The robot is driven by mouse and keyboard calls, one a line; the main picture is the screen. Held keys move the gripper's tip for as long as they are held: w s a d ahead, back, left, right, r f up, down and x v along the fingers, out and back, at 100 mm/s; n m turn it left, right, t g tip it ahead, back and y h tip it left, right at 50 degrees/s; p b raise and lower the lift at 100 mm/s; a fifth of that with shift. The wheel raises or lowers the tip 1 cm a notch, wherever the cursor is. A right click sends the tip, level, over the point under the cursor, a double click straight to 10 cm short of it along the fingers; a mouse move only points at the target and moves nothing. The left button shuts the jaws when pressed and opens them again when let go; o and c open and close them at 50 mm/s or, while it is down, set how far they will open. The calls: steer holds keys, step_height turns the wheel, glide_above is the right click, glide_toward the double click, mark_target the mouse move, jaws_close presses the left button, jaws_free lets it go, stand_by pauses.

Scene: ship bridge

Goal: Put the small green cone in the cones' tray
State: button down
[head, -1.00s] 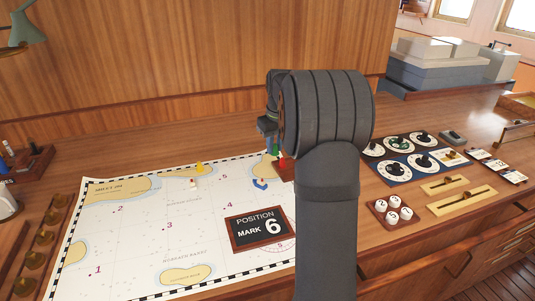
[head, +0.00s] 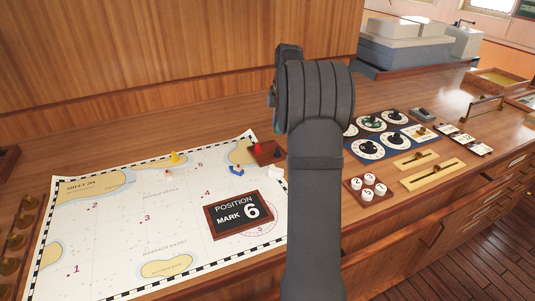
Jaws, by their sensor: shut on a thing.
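My gripper (head: 275,104) is mostly hidden behind my own dark wrist, with only a narrow part showing at its left edge. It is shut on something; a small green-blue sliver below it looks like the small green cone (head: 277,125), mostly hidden. A brown tray (head: 268,159) sits at the far right corner of the chart, below and slightly left of the gripper. A red cone (head: 257,147) stands at this tray. The tray's right part is partly covered by my arm. I cannot tell the cone's height above it.
Dials (head: 368,149), numbered white buttons (head: 369,179) and sliders (head: 430,174) lie right of my arm. A wooden wall stands behind.

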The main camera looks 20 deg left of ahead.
steer(key=w+d+n+h, duration=0.1)
steer(key=w+d+n, duration=0.2)
steer(key=d+n, duration=0.35)
steer(key=n, duration=0.6)
glide_above(270, 148)
steer(key=shift+g, duration=0.3)
steer(key=f, duration=0.6)
steer(key=shift+w+f, duration=0.25)
steer(key=shift+f, duration=2.1)
steer(key=c, duration=1.7)
jaws_free()
steer(key=shift+f, duration=0.15)
steer(key=shift+o, duration=0.8)
